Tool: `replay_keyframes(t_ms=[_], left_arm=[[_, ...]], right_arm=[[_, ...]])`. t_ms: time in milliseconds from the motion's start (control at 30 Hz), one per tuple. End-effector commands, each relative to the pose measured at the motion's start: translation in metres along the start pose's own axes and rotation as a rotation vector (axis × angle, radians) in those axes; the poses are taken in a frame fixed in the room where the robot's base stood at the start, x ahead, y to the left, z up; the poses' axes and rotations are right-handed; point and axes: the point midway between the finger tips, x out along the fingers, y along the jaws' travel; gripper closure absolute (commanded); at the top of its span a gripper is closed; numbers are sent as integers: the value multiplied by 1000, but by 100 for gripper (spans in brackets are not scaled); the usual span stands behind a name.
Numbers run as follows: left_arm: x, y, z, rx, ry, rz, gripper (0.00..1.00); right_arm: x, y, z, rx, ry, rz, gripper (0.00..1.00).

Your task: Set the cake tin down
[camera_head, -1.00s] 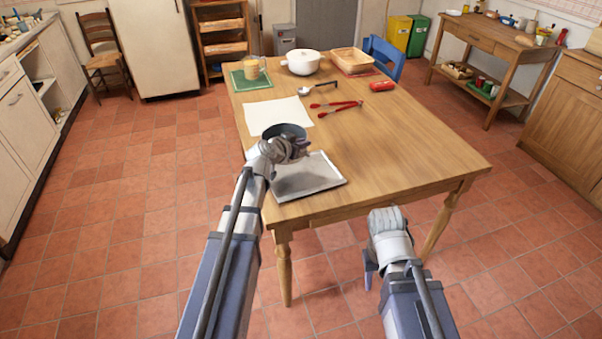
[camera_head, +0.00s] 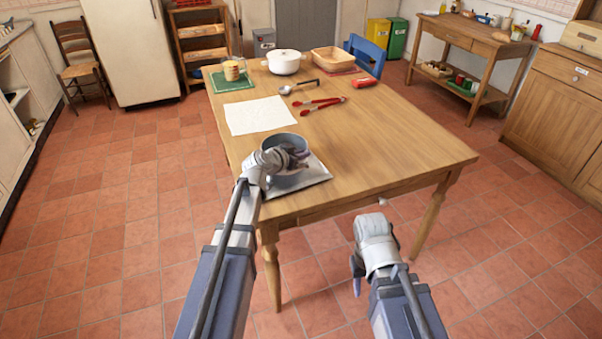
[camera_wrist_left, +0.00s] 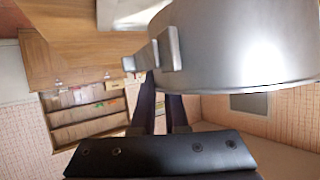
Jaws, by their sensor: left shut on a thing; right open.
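The cake tin is a round, dark grey metal tin (camera_head: 286,139), over the flat grey metal tray (camera_head: 316,180) at the table's near left corner. My left gripper (camera_head: 292,158) is shut on the tin's near side. The tin looks level in the head view; whether its base touches the tray is hidden by the gripper.
On the wooden table (camera_head: 400,135) lie a white sheet (camera_head: 260,115), red tongs (camera_head: 318,104) and a ladle (camera_head: 298,86). The table's right half is clear.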

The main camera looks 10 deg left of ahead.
Motion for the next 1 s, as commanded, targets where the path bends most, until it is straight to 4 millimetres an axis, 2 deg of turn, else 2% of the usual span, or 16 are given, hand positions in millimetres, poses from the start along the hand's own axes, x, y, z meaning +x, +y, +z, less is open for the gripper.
replay_keyframes(t_ms=[33,167,267,533,967,1000], left_arm=[[2,0,5,0,1,-1,100],[1,0,3,0,1,-1,100],[4,0,8,0,1,-1,100],[17,2,37,0,1,-1,100],[18,2,40,0,1,-1,100],[18,2,39,0,0,0,85]], right_arm=[[5,0,0,0,0,0,57],[3,0,0,0,0,0,57],[9,-1,0,0,0,0,57],[40,-4,-2,0,0,0,57],[44,-4,-3,0,0,0,57],[42,-4,-2,0,0,0,57]])
